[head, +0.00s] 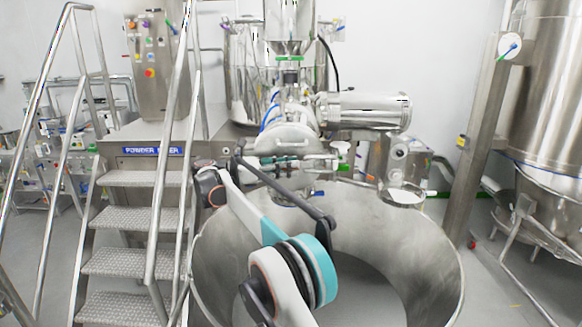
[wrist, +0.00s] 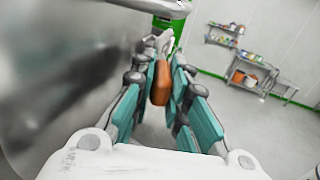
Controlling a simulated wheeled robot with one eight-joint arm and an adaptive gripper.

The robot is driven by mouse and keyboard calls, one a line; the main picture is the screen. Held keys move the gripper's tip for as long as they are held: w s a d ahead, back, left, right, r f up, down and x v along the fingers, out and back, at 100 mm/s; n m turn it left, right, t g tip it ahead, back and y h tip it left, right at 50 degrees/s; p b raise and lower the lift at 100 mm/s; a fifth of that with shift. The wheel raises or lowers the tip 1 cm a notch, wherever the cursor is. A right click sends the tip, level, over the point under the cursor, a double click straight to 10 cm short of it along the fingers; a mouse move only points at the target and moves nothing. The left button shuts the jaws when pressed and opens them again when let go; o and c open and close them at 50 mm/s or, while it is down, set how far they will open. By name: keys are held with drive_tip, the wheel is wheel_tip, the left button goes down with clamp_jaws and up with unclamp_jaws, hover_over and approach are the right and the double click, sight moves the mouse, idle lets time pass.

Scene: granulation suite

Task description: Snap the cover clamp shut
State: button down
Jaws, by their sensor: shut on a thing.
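In the wrist view my gripper (wrist: 167,88) has its teal fingers closed on an orange-brown handle (wrist: 161,82), which looks like the handle of the cover clamp. The handle lies lengthwise between the fingers, with a pale metal piece (wrist: 167,44) beyond it. In the head view the round steel cover (head: 285,138) is on the mill body beyond my arm. The clamp is too small and too covered there to make out. I cannot tell whether it is latched.
A large open steel bowl (head: 440,245) stands below the mill. A horizontal steel motor (head: 365,110) juts out to the right of the cover. Steps with handrails (head: 130,222) stand on the left. In the wrist view a large metal surface (wrist: 70,75) is close on the left.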

drive_tip(key=c, duration=1.6)
unclamp_jaws()
drive_tip(key=shift+o, duration=0.2)
